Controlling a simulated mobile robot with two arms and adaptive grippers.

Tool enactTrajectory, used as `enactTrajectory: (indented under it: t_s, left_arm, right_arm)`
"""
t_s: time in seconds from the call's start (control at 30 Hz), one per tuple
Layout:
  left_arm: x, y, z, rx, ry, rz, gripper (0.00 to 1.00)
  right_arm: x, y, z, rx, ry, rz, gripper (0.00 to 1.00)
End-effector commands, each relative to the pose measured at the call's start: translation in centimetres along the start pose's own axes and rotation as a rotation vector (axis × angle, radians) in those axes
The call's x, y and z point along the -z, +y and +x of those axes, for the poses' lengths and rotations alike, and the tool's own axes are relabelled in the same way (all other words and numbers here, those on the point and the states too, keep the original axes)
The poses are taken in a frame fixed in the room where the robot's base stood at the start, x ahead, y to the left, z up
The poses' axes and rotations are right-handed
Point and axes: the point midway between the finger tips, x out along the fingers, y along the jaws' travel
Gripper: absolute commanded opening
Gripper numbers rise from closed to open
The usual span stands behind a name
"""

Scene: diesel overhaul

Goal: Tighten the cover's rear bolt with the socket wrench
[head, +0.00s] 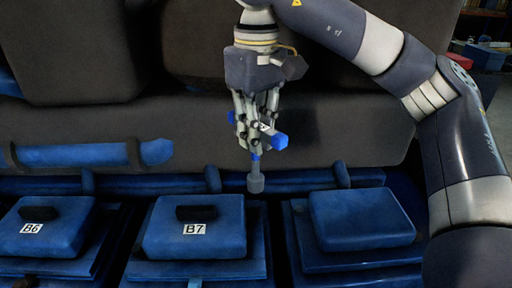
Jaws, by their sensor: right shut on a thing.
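My right gripper (259,128) hangs down from above at the middle of the head view, shut on the socket wrench (256,181). The wrench has blue parts between and beside the fingers and a grey socket at its lower end, pointing down. The socket appears just behind and right of the blue cover marked B7 (195,228); I cannot tell whether it touches anything. No rear bolt can be made out. My left gripper is not in view.
A blue cover marked B6 (48,227) is at the left, and an unmarked blue cover (361,219) is at the right. A blue pipe (75,155) runs along the dark engine wall behind. Large dark housings (70,50) stand above. Shelves with objects show at the far upper right.

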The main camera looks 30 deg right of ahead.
Motion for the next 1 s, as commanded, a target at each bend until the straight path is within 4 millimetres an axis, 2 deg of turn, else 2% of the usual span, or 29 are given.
enactTrajectory:
  t_s: [0.03, 0.13, 0.53, 1.0]
  left_arm:
    - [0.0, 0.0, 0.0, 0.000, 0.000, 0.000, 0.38]
    - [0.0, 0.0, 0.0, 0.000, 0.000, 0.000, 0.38]
    - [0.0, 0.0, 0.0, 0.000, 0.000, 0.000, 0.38]
    - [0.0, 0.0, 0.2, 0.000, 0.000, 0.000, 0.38]
  right_arm:
    - [0.0, 0.0, -0.9, -0.001, 0.005, 0.002, 0.00]
    - [0.0, 0.0, -1.8, 0.000, 0.003, 0.001, 0.00]
    - [-0.2, -0.2, -2.1, 0.001, 0.001, -0.001, 0.00]
    - [-5.0, -4.2, -2.1, 0.000, 0.001, -0.003, 0.00]
